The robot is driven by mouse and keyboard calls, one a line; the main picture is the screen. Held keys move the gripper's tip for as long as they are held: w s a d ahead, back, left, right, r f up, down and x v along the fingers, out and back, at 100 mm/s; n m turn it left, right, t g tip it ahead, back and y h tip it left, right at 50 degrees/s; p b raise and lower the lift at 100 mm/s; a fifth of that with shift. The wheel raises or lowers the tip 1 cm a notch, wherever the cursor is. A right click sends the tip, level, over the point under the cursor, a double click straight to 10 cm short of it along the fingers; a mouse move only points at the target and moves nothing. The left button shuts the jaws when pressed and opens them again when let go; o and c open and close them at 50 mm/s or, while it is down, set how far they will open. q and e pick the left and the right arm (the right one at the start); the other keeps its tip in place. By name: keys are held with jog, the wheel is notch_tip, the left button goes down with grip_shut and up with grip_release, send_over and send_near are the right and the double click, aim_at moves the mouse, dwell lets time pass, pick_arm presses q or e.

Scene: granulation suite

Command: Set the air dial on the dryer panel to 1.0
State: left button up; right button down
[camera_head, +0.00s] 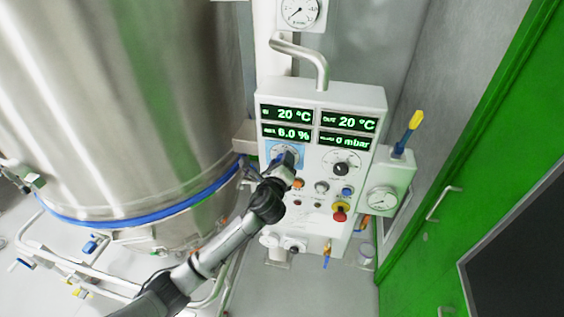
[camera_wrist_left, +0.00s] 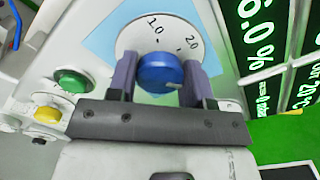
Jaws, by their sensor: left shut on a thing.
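The dryer panel (camera_head: 310,222) is a white box with green digital readouts. Its dial on a light blue backing (camera_head: 270,150) is mostly covered by my left gripper (camera_head: 286,160) in the head view. In the left wrist view, the round white dial face (camera_wrist_left: 138,37) has marks 1.0 and 2.0 and a blue knob (camera_wrist_left: 158,70) in its middle. My left gripper (camera_wrist_left: 160,78) is shut on this blue knob, one finger on each side. A small pale mark shows on the knob's lower right edge. Which value the knob points to I cannot tell.
A second dial with a black knob (camera_head: 341,168) sits to the right. Below are several buttons and a red knob on yellow (camera_head: 340,212). A large steel vessel (camera_head: 120,100) stands left, a green door (camera_head: 465,140) right.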

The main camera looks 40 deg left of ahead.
pick_arm(q)
jog(key=n, duration=2.2)
jog(key=shift+f, duration=0.1)
jog(key=shift+n, duration=0.6)
jog(key=o, duration=0.9)
